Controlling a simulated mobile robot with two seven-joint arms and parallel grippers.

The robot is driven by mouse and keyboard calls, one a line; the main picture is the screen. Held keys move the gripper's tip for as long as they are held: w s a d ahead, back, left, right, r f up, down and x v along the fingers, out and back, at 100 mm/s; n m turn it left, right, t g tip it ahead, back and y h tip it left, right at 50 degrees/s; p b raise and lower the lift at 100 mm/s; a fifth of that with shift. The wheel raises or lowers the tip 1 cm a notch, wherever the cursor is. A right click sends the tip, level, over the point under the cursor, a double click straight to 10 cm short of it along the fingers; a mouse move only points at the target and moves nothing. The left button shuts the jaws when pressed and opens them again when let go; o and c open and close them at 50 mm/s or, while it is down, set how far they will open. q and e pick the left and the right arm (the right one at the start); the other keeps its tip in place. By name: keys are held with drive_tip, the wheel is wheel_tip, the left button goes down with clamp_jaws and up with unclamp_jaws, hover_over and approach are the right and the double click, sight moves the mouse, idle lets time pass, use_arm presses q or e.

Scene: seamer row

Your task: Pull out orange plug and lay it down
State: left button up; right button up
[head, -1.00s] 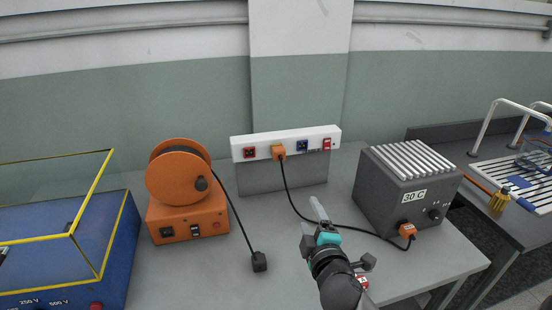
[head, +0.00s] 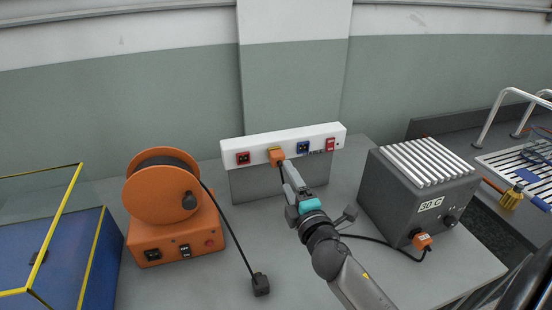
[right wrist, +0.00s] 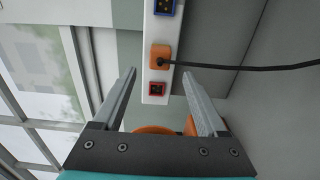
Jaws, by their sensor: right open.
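The orange plug (head: 277,156) sits in a socket of the white power strip (head: 316,132), with a black cable leaving it. In the right wrist view the orange plug (right wrist: 160,57) stands out from the strip (right wrist: 152,92), ahead of the fingertips. My right gripper (head: 288,166) is open and empty, just in front of and slightly right of the plug in the head view. In the right wrist view my right gripper (right wrist: 158,76) has its fingers apart, the plug a little beyond them. The left gripper does not show.
A red socket (head: 243,158), a blue socket (head: 303,148) and a red switch (head: 331,144) share the strip. The orange cable reel (head: 162,190) with a loose black plug (head: 260,284) is at left. A grey heater box (head: 412,200) stands at right.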

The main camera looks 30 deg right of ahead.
sight(279, 162)
drive_tip(key=shift+b+x, duration=0.5)
drive_tip(key=shift+x, duration=3.95)
clamp_jaws()
drive_tip(key=shift+p+v, duration=0.75)
drive_tip(key=shift+v, duration=2.25)
